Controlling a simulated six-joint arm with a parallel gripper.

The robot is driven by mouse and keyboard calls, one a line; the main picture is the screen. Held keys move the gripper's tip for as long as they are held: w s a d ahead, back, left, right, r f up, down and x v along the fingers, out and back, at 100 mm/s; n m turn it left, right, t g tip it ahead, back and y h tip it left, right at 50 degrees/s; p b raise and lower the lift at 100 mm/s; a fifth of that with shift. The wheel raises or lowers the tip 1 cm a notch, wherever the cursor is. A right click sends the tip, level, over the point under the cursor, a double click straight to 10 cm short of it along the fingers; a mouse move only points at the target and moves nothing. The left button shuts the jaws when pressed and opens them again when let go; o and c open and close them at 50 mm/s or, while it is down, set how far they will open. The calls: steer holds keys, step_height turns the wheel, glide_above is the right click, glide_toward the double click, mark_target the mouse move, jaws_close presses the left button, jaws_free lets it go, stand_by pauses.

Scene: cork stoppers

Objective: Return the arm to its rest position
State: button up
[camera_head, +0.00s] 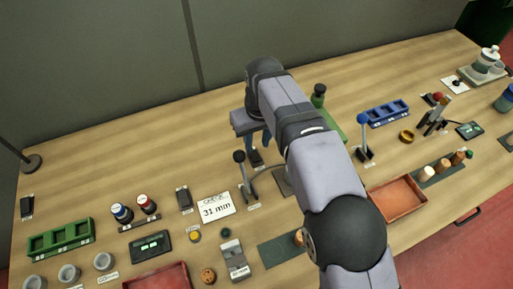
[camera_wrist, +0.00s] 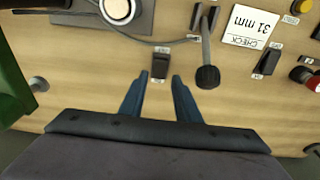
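My gripper (camera_wrist: 160,98) shows in the wrist view with two blue fingers apart and nothing between them. It hangs above the wooden table (camera_wrist: 95,55), near a small black switch (camera_wrist: 160,66) that lies just beyond the fingertips. In the head view my gripper (camera_head: 259,140) is at the middle of the table, partly hidden by my own arm. A black-knobbed lever (camera_wrist: 208,75) stands close to the right of the fingers, and the lever (camera_head: 240,158) also shows in the head view. Whether the fingers touch anything below is not clear.
A white card (camera_head: 215,207) reading 31 mm lies left of the arm. Red trays (camera_head: 398,199) and corks (camera_head: 426,173) are near the front. The back left of the table is clear.

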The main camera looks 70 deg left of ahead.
steer(key=shift+d+r, duration=0.1)
steer(key=shift+r, duration=0.65)
